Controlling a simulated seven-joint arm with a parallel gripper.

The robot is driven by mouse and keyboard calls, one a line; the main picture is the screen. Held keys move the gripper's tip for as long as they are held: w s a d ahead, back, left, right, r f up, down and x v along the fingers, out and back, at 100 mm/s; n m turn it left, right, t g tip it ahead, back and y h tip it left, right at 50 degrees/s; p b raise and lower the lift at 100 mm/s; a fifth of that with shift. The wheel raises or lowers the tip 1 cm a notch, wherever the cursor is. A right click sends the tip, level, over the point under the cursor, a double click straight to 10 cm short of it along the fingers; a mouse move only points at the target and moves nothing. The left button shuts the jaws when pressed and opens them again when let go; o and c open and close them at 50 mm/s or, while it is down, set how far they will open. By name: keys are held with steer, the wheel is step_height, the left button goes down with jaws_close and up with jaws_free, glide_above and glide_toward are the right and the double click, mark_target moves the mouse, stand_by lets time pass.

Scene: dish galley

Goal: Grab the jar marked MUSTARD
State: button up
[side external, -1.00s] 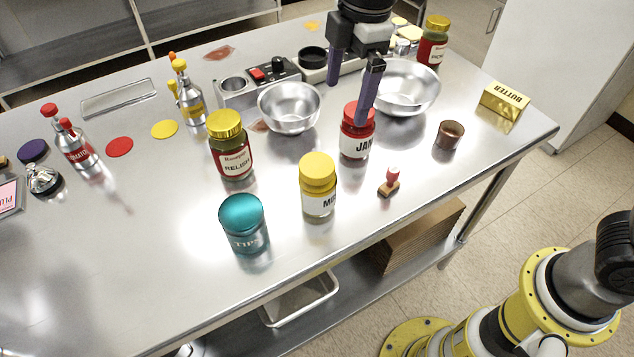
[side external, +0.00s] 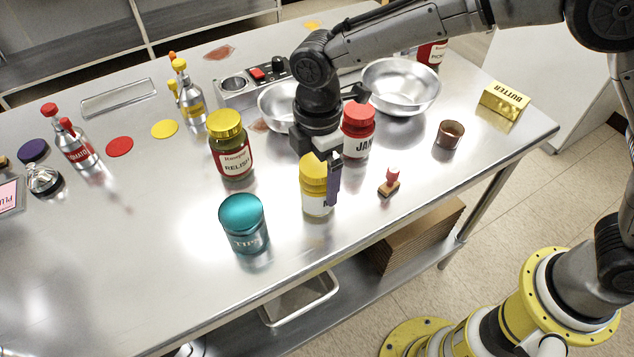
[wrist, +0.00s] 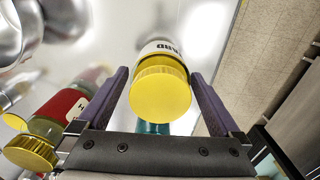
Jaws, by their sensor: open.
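My gripper (wrist: 161,105) is open, with one purple finger on each side of the jar. In the side view my gripper (side external: 325,190) is over the jar, one finger in front of it. I cannot tell whether the fingers touch it.
The red-lidded JAM jar (side external: 358,132) stands close behind, the RELISH jar (side external: 230,152) to the left and the teal TIPS jar (side external: 244,226) at front left. A stamp (side external: 390,184) and steel bowls (side external: 402,88) are nearby. The table's front edge is close.

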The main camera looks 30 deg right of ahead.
step_height(320, 180, down, 5)
steer(key=shift+r, duration=0.1)
steer(key=shift+a, duration=0.1)
steer(key=c, duration=1.5)
jaws_close()
steer(key=shift+r, duration=0.15)
